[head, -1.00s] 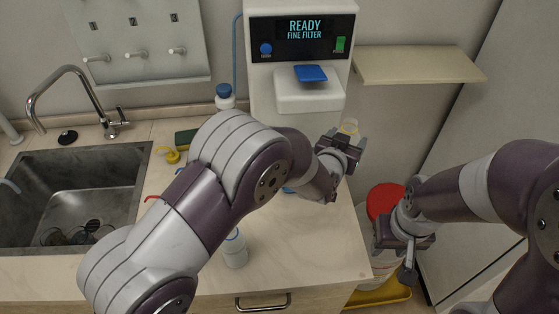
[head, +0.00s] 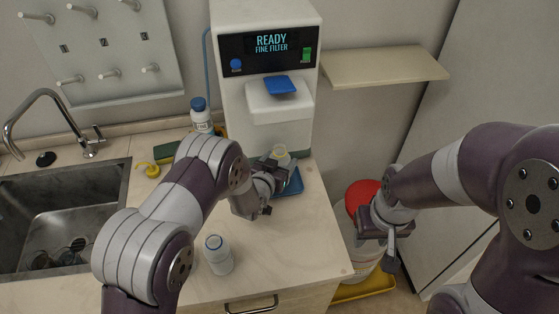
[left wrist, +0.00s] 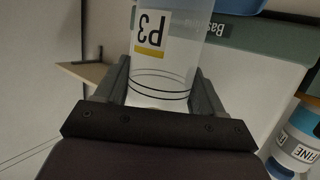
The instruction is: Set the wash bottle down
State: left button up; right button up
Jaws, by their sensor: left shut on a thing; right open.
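My left gripper (head: 268,168) is shut on a translucent container (head: 281,156) in front of the white machine. The left wrist view shows this container (left wrist: 165,60) between both fingers, with an upside-down "P3" label, a yellow stripe and dark rings. I cannot tell that it is a wash bottle. Another blue-capped bottle (head: 201,116), labelled FINE in the wrist view (left wrist: 298,140), stands left of the machine. My right gripper (head: 384,240) is open and empty, right of the counter.
The machine (head: 265,100) reads READY, FINE FILTER. A blue tray (head: 293,184) lies at its foot, partly hidden by the left gripper. A sink (head: 60,215), a yellow item (head: 148,170) and a red-lidded bin (head: 360,197) are around. The right front counter (head: 290,250) is clear.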

pick_arm(q)
jog(key=shift+f, duration=0.15)
jog(key=o, duration=1.2)
jog(key=shift+d, duration=0.1)
jog(key=shift+o, duration=0.2)
jog(key=shift+s+r, duration=0.2)
jog(key=shift+r, duration=0.1)
jog(key=b+v, duration=0.1)
jog(key=v, duration=1)
jog(key=shift+s+a, duration=0.25)
jog(key=shift+s, duration=0.05)
jog(key=shift+r, duration=0.1)
